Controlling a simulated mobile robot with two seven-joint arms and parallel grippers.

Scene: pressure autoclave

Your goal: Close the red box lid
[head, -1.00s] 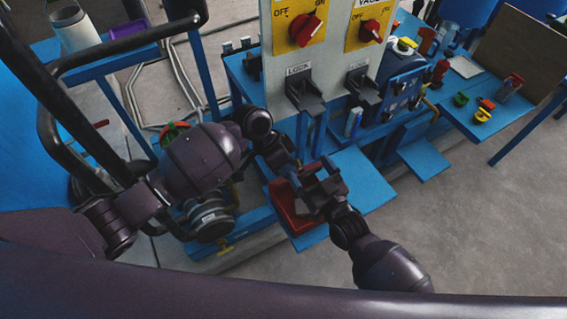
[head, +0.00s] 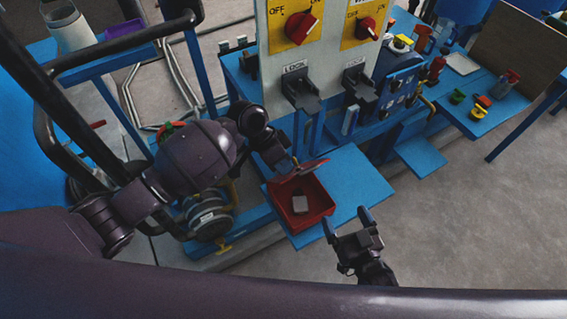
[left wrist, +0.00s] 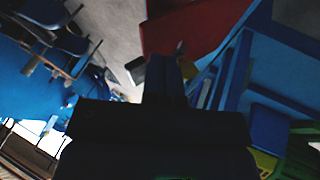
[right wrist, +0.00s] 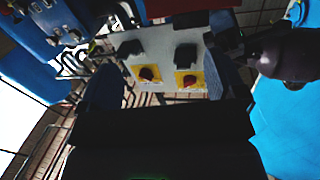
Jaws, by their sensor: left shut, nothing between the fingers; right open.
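The red box (head: 319,213) sits on a blue shelf, open at the top, with a small grey block (head: 300,204) inside. Its red lid (head: 304,171) stands raised at the back edge. My left gripper (head: 293,168) is shut and empty, right at the lid; I cannot tell whether it touches. In the left wrist view a red surface (left wrist: 190,28) shows just beyond the shut fingers. My right gripper (head: 347,218) is open and empty, in front and to the right of the box, apart from it.
The control panel (head: 330,60) with red knobs and two black lock handles (head: 300,92) stands behind the box. Blue shelf (head: 355,185) is bare right of the box. A blue table (head: 480,110) with small coloured items is at far right. Floor at lower right is clear.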

